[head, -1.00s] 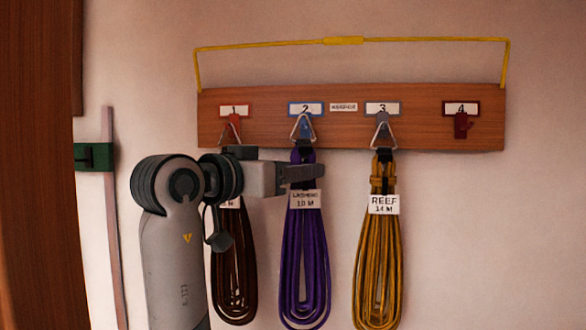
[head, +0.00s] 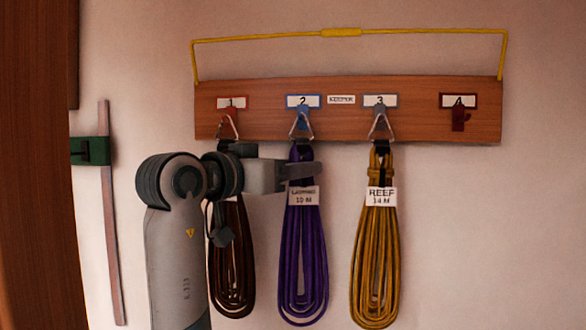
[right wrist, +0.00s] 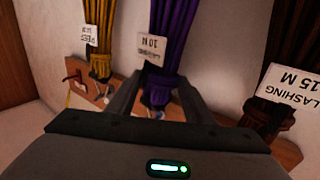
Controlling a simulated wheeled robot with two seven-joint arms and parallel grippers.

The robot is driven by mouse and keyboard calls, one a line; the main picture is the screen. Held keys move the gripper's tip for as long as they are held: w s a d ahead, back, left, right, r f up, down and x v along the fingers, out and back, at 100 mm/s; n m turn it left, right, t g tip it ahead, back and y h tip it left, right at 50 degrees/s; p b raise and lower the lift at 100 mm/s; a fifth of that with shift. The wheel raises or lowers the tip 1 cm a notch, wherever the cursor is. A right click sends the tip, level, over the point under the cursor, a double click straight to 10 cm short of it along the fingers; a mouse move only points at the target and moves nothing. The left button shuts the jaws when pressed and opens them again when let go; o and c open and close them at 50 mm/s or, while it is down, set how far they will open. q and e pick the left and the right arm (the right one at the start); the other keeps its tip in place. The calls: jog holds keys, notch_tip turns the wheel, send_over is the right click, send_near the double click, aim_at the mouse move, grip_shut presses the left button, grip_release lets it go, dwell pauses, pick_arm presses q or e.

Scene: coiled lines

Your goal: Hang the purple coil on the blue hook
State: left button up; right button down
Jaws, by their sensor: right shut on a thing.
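The purple coil (head: 303,245) hangs with a white tag below the blue hook (head: 303,128) under plate 2. Its metal triangle ring overlaps the blue hook; I cannot tell whether the ring bears on it. My right gripper (head: 303,171) reaches in from the left and is shut on the coil's dark neck, just above the tag. In the right wrist view, which is upside down, the purple coil (right wrist: 172,38) shows between the fingers of my right gripper (right wrist: 158,98). My left gripper is not in view.
A dark brown coil (head: 232,265) hangs at hook 1, partly behind my arm. A yellow coil (head: 376,250) hangs at hook 3. The dark red hook 4 (head: 459,120) is empty. A yellow rod frame (head: 420,33) rises above the wooden board (head: 415,125). Wall right of the yellow coil is clear.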

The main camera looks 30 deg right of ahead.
jog(key=shift+r, duration=0.1)
jog(key=c, duration=0.8)
grip_release()
jog(key=shift+s, duration=0.1)
jog(key=shift+a, duration=0.1)
jog(key=shift+s+a+f+b, duration=0.15)
jog(key=shift+a+f+b, duration=0.05)
jog(key=shift+a+b, duration=0.25)
jog(key=b+v, duration=0.2)
jog(key=v, duration=0.3)
jog(key=b+v, duration=0.2)
jog(key=v, duration=0.4)
jog(key=shift+r+b, duration=0.2)
jog(key=shift+b, duration=0.15)
